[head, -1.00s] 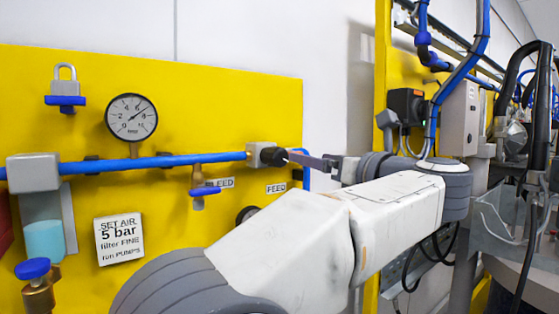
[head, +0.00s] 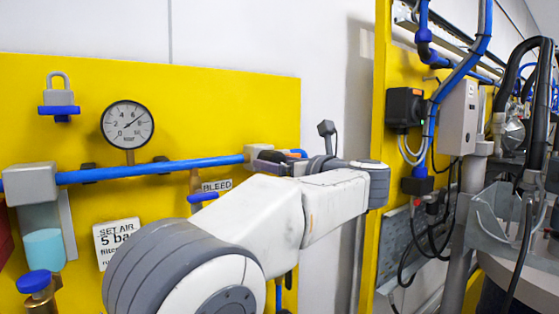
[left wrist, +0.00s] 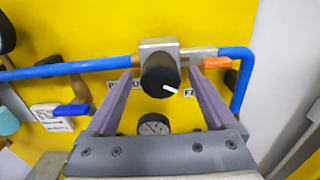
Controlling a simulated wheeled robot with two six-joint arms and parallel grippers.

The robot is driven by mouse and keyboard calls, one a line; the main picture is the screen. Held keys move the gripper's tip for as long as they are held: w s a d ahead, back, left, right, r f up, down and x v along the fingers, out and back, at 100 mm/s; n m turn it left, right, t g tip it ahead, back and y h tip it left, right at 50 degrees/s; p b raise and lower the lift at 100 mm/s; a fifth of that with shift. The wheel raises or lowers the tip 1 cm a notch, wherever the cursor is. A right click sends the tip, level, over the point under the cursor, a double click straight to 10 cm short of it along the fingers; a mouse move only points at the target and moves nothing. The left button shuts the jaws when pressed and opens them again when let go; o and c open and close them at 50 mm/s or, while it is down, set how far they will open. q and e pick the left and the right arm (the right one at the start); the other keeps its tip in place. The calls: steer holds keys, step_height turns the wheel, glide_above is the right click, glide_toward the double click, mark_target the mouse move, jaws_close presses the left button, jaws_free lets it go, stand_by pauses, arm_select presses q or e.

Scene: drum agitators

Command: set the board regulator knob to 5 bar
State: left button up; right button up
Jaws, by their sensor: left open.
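The regulator knob (left wrist: 160,75) is black with a white pointer mark, on a grey regulator body (left wrist: 158,46) in the blue pipe. The pointer mark lies toward the right and slightly down in the left wrist view. My left gripper (left wrist: 161,80) is open, with one finger on each side of the knob and gaps visible. In the head view my left gripper (head: 268,159) largely hides the knob beside the body (head: 257,151). A round gauge (head: 128,125) above the pipe has its needle up and to the right, around 6. My right gripper is not in view.
The yellow board carries a sign reading 5 bar (head: 112,245), partly covered by my arm. A blue-handled valve (head: 203,197) hangs below the pipe (head: 150,170). An orange handle (left wrist: 217,63) sits right of the knob. A second gauge (left wrist: 153,124) lies below.

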arm_select(q)
steer(key=shift+c, duration=0.3)
steer(key=c, duration=1.3)
steer(key=m, duration=0.2)
steer(key=shift+m+b, duration=0.3)
steer(key=shift+m, duration=0.1)
steer(key=shift+r+m, duration=0.1)
steer(key=shift+m, duration=1.4)
